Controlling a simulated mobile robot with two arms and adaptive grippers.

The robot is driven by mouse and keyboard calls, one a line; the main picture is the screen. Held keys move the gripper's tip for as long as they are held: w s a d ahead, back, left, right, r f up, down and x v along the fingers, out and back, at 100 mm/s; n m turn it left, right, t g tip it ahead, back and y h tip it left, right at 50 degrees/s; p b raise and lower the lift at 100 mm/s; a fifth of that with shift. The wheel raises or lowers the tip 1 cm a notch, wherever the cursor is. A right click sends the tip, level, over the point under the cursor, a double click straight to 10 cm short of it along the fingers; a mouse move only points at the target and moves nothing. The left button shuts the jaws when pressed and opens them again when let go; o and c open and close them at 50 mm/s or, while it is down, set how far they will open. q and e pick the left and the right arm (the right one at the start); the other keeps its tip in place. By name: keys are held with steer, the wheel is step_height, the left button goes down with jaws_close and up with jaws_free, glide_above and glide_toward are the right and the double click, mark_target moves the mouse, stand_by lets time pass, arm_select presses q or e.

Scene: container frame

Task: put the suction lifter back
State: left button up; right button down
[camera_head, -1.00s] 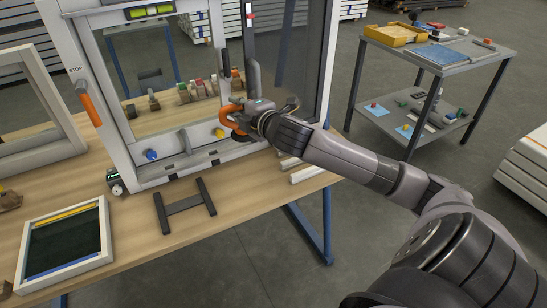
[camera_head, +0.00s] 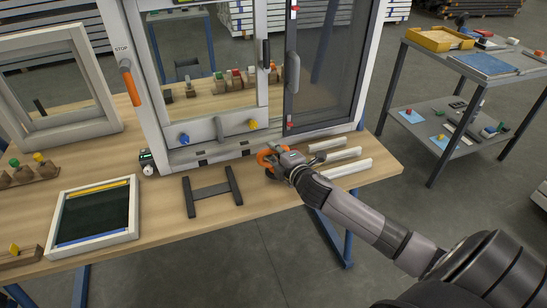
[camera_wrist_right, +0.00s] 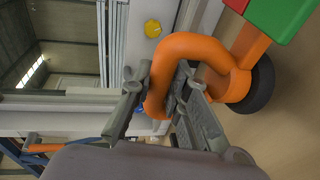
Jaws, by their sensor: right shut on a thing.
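The suction lifter has an orange loop handle (camera_head: 266,156). It is in front of the window frame's bottom edge, low over the table. My right gripper (camera_head: 280,159) is shut on this handle. In the right wrist view the fingers (camera_wrist_right: 165,92) close around the orange loop (camera_wrist_right: 180,50), with a dark round pad (camera_wrist_right: 256,86) at its end. A green and red part (camera_wrist_right: 284,15) shows beside it. Whether the lifter touches the table is unclear. A black H-shaped stand (camera_head: 212,190) lies empty on the table to the left. My left gripper is not in view.
The upright white window frame (camera_head: 215,149) stands behind the lifter, with blue (camera_head: 184,139) and yellow (camera_head: 253,124) knobs. White strips (camera_head: 346,168) lie to the right. A framed dark panel (camera_head: 133,205) lies at left. A grey cart (camera_head: 480,75) stands at far right.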

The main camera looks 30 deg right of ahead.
steer(key=shift+f, duration=1.15)
steer(key=shift+f, duration=0.1)
steer(key=c, duration=1.5)
jaws_free()
steer(key=shift+f, duration=0.1)
steer(key=shift+c, duration=0.2)
steer(key=shift+s, duration=0.1)
steer(key=b+v, duration=0.1)
steer(key=v, duration=1)
steer(key=shift+s+r, duration=0.35)
